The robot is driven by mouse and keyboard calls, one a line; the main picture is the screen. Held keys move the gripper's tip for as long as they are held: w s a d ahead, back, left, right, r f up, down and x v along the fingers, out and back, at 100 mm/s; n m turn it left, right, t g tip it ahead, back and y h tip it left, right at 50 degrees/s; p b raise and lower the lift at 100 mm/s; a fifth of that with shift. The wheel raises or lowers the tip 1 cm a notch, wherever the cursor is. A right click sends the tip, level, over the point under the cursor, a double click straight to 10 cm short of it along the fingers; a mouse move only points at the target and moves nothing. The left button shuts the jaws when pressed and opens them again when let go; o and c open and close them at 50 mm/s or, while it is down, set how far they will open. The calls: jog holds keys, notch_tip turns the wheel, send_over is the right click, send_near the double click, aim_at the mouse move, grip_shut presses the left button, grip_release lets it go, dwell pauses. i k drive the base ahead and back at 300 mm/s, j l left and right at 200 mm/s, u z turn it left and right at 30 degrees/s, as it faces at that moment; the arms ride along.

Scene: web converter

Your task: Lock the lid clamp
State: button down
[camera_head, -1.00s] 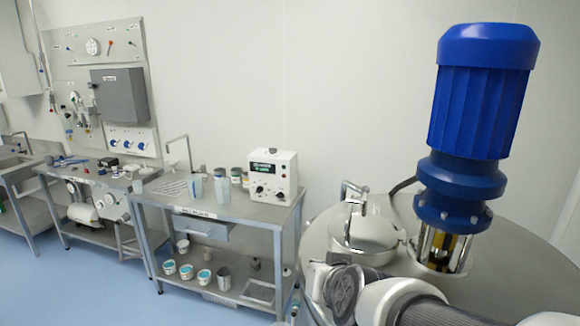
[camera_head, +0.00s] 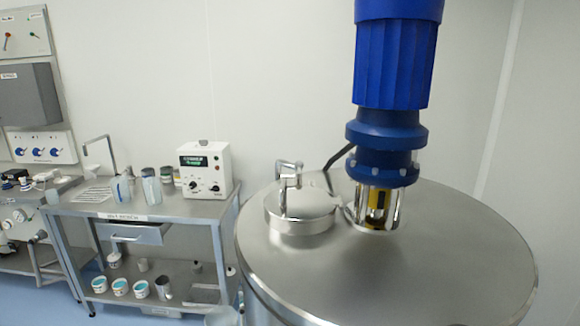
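A large steel tank (camera_head: 430,265) fills the right foreground. A small round hatch lid (camera_head: 310,205) lies on the left part of its top and looks closed. A shiny metal clamp (camera_head: 289,172) stands up at the lid's left side, with a bent upper bar. I cannot tell from this view whether the clamp is locked. My gripper is not in view, and nothing touches the lid or clamp.
A blue motor (camera_head: 395,65) stands on the tank behind and right of the lid, with a dark bar beside it. A steel bench (camera_head: 170,207) at left holds a white instrument (camera_head: 206,169), bottles and containers. The tank top's front is clear.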

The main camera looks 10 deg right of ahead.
aim_at(298, 165)
jog(key=i+j+u, duration=0.9)
jog(key=i+j, duration=0.15)
jog(key=i+j+u, duration=0.2)
jog(key=i+u, duration=0.25)
jog(key=i, duration=0.15)
jog(key=i+z, duration=0.65)
jog(key=z, duration=0.2)
jog(key=i+j+z, duration=0.1)
jog(key=i+z, duration=0.3)
jog(key=i+j+z, duration=0.15)
jog(key=z, duration=0.3)
jog(key=i+l+z, duration=0.1)
jog(key=z, duration=0.3)
jog(key=i+l+z, duration=0.15)
jog(key=z, duration=0.25)
jog(key=i+l+z, duration=0.1)
jog(key=z, duration=0.3)
jog(key=i+z, duration=0.25)
jog(key=z, duration=0.15)
jog(key=i+z, duration=0.15)
jog(key=z, duration=0.25)
jog(key=i+z, duration=0.1)
jog(key=i, duration=0.1)
